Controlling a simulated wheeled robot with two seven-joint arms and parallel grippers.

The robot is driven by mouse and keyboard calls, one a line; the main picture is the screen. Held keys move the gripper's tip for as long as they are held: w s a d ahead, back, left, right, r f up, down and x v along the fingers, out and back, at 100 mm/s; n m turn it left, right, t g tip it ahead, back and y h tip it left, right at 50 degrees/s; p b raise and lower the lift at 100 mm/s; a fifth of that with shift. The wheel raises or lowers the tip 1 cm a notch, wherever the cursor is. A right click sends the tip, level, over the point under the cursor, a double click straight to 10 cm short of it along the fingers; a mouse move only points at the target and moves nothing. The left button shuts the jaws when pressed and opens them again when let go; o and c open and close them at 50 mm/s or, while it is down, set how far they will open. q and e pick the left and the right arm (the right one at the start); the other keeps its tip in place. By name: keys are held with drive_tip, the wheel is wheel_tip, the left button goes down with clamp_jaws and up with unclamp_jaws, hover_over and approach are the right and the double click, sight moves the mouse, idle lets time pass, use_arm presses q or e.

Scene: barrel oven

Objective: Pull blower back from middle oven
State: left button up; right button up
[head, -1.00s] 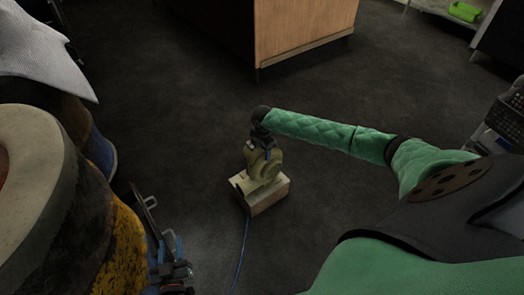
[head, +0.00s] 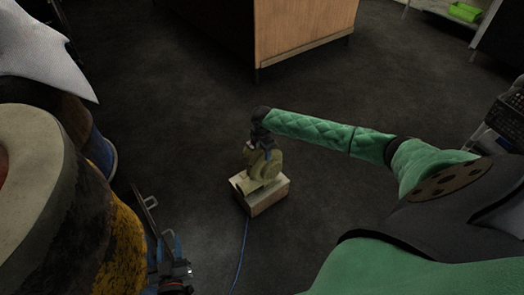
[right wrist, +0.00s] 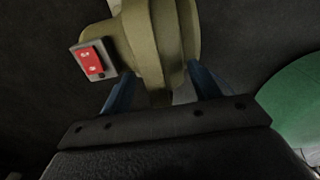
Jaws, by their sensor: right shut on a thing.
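The blower (head: 264,167) is an olive-yellow rounded machine on a pale wooden block (head: 266,196) on the dark floor. A blue cord runs from it towards the bottom. In the right wrist view the blower body (right wrist: 160,40) shows a red switch on a grey plate at its left. My right gripper (head: 262,142) is shut on the blower's upper part, with one blue finger on each side of it in the right wrist view (right wrist: 160,84). My left gripper (head: 172,268) is low at the left, apart from the blower; its jaw opening is unclear. Rounded barrel-like bodies, probably ovens (head: 125,245), fill the left edge.
A wood-sided cabinet (head: 300,35) stands at the back. A shelf with a green bin (head: 465,12) is at the top right, and a dark crate (head: 508,115) is at the right edge. The floor around the blower is clear.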

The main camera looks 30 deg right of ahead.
drive_tip(key=shift+w+f, duration=0.1)
drive_tip(key=shift+w, duration=0.05)
idle(0.6)
drive_tip(key=o, duration=1.6)
drive_tip(key=shift+s+f, duration=0.3)
drive_tip(key=shift+f, duration=0.15)
drive_tip(key=shift+r, duration=0.4)
wheel_tip(320, 180, up, 8)
drive_tip(key=shift+w+f+p, duration=0.1)
drive_tip(key=shift+f+p, duration=0.1)
drive_tip(key=shift+p, duration=0.3)
use_arm(q)
drive_tip(key=s+f+g+y, duration=0.1)
drive_tip(key=s+f+g, duration=0.3)
drive_tip(key=f, duration=0.8)
drive_tip(key=shift+s+a, duration=0.2)
drive_tip(key=shift+s, duration=0.1)
